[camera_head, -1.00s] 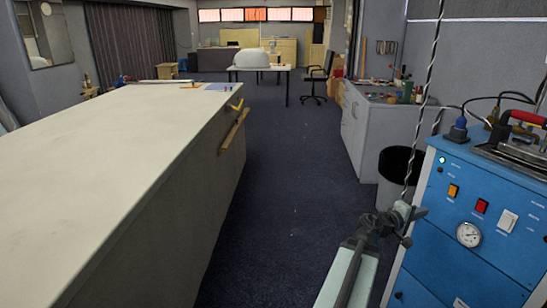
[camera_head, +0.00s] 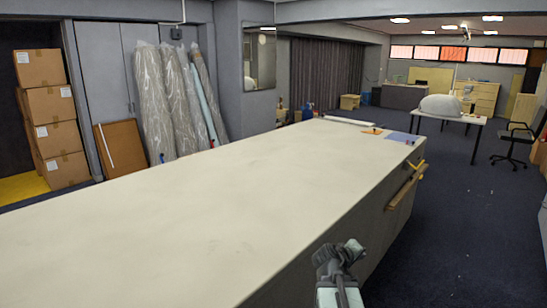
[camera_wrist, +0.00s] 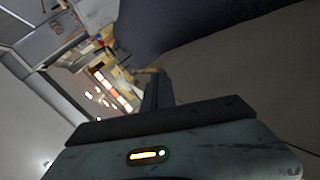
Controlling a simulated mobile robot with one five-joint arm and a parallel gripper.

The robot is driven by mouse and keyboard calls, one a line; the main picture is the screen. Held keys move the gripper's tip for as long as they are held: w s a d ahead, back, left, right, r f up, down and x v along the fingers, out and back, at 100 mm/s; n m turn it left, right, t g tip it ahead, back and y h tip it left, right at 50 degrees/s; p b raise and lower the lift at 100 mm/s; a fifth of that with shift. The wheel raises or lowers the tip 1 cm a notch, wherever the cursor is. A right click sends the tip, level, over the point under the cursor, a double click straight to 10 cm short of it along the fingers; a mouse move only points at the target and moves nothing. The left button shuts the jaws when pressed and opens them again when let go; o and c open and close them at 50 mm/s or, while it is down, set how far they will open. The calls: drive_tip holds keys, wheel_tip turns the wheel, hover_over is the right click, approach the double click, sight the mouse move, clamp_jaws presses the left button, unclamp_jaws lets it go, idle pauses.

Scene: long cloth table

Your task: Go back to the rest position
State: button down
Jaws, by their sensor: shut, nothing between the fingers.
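My gripper (camera_head: 340,252) shows at the lower middle of the head view, in front of the near long side of the table. It is shut and empty. In the wrist view its closed fingers (camera_wrist: 158,92) stick up from the dark palm, with nothing between them. The long cloth table (camera_head: 190,210) has a pale, mostly bare top and a grey side. The gap between my gripper and the table side cannot be told exactly.
A wooden bar (camera_head: 405,187) sticks out from the table's side. Small items and a blue sheet (camera_head: 403,136) lie at its far end. Cardboard boxes (camera_head: 55,110) and wrapped rolls (camera_head: 160,105) stand behind on the left. Dark floor (camera_head: 455,235) is clear on the right.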

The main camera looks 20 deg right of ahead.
drive_tip(key=w+a+f+y+p, duration=0.1)
drive_tip(key=w+a+y+p, duration=0.15)
drive_tip(key=a, duration=0.95)
drive_tip(key=w+a+f+y+p, duration=0.1)
drive_tip(key=a+y, duration=0.2)
drive_tip(key=a, duration=0.8)
drive_tip(key=s+a+f+g+y, duration=0.2)
drive_tip(key=s+a, duration=0.2)
drive_tip(key=a, duration=0.3)
drive_tip(key=s+a+f+m+g+y, duration=0.1)
drive_tip(key=s+a+f+g+y, duration=0.2)
drive_tip(key=s+a, duration=0.2)
drive_tip(key=a, duration=0.3)
drive_tip(key=shift+a, duration=0.2)
drive_tip(key=shift+d, duration=0.15)
